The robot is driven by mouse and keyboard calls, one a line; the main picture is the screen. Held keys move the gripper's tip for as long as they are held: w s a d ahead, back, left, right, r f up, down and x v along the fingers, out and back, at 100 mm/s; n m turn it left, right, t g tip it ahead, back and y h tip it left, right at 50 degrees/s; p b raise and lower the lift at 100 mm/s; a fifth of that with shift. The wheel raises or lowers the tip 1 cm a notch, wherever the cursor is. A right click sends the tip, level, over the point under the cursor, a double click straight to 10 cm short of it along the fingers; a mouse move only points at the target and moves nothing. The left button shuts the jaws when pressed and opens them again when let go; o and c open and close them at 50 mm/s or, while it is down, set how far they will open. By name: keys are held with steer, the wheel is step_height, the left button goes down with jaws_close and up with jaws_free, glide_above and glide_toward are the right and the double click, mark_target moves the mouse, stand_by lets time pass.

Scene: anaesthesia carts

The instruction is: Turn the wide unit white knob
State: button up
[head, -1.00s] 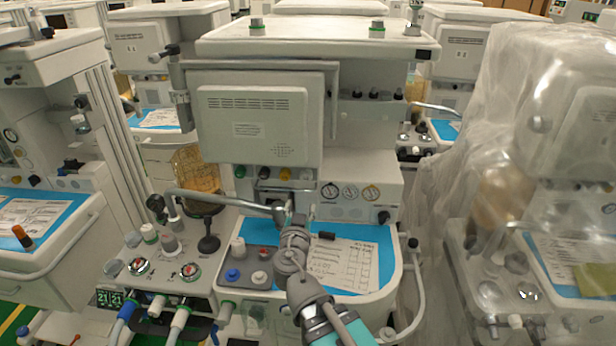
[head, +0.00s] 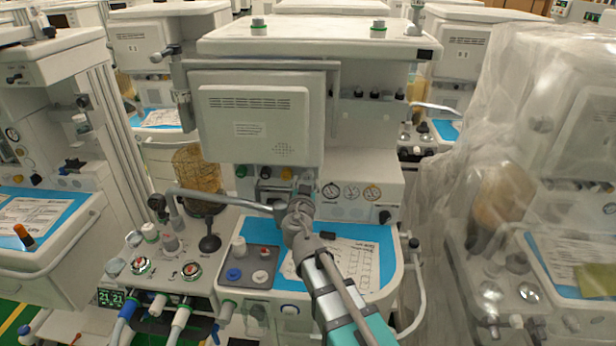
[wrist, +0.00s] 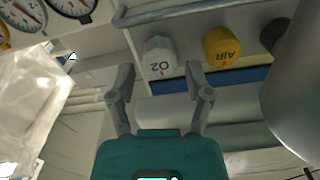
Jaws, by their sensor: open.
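The white knob, marked O2, is in the upper middle of the wrist view (wrist: 159,58) and sits on the panel under the wide unit's screen housing. It looks upside down there. My gripper (wrist: 159,78) is open, with one finger on each side below the knob in the picture. The fingers appear short of the knob, and I see no contact. In the head view my gripper (head: 296,203) is just below the knob row, in front of the panel. The white knob is hard to make out there.
A yellow AIR knob (wrist: 222,46) is close to the right finger, with a dark knob beyond it. Gauges (wrist: 60,12) are at upper left. In the head view a grey bar (head: 220,199) runs left of my gripper, and a blue worktop with a paper (head: 345,262) lies below.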

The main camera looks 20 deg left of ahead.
mark_target(307, 179)
steer(key=shift+x, duration=1.65)
steer(key=c, duration=0.9)
